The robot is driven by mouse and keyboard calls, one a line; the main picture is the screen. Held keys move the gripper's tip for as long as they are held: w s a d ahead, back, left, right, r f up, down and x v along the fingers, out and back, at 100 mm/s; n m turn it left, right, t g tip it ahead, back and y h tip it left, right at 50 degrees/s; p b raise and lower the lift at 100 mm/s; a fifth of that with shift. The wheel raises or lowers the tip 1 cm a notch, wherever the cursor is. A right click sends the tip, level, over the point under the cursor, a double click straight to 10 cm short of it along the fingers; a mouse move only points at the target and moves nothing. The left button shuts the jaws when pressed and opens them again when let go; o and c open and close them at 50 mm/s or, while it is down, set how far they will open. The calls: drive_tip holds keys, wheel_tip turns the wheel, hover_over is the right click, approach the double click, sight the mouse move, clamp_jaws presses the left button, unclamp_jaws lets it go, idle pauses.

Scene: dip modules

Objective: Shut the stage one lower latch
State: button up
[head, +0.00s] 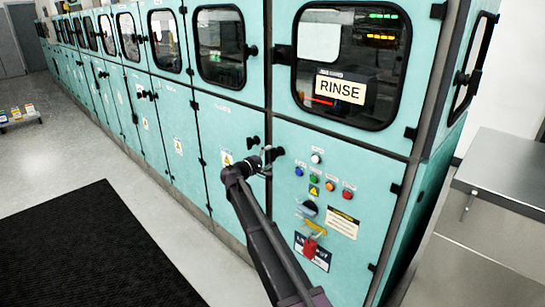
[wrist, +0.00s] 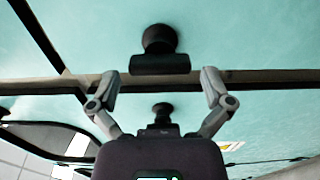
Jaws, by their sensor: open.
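In the head view my gripper (head: 268,162) is at the lower teal doors, beside the dark post between the door under the RINSE window and the door to its left. Two black latch knobs show there: one on the left door (head: 253,141) and one at the post's right side (head: 278,151). In the wrist view my gripper (wrist: 159,78) is open, its fingers apart. A large black latch knob (wrist: 159,40) with a flat black bar shows ahead, between and beyond the fingertips. A smaller black knob (wrist: 162,112) shows nearer my palm. I cannot tell whether either latch is shut, or which is stage one's.
The RINSE window (head: 350,65) is above. A steel bench (head: 500,180) stands at right.

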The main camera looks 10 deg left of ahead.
drive_tip(key=v, duration=1)
drive_tip(key=s+d+f+m+g+y, duration=0.1)
drive_tip(key=s+d+f+m+g, duration=0.35)
drive_tip(key=d, duration=0.85)
drive_tip(key=s+d+f+m+g+y, duration=0.2)
drive_tip(key=s+d+f+g, duration=0.45)
drive_tip(key=d, duration=0.75)
drive_tip(key=s+d+f+m+g+y, duration=0.1)
drive_tip(key=s+d+f+y, duration=0.15)
drive_tip(key=s, duration=0.35)
drive_tip(key=s+d+f+m+y, duration=0.1)
drive_tip(key=s+d+f, duration=0.2)
drive_tip(key=s+d, duration=0.15)
drive_tip(key=s+d+f+m+g+y, duration=0.15)
drive_tip(key=s+y, duration=0.35)
drive_tip(key=s, duration=0.6)
wheel_tip(320, 180, up, 16)
drive_tip(key=p, duration=1.7)
drive_tip(key=shift+w+a+r+m+g, duration=0.15)
drive_tip(key=shift+a+r+m+g, duration=0.1)
drive_tip(key=shift+m+g, duration=0.1)
drive_tip(key=shift+h, duration=0.25)
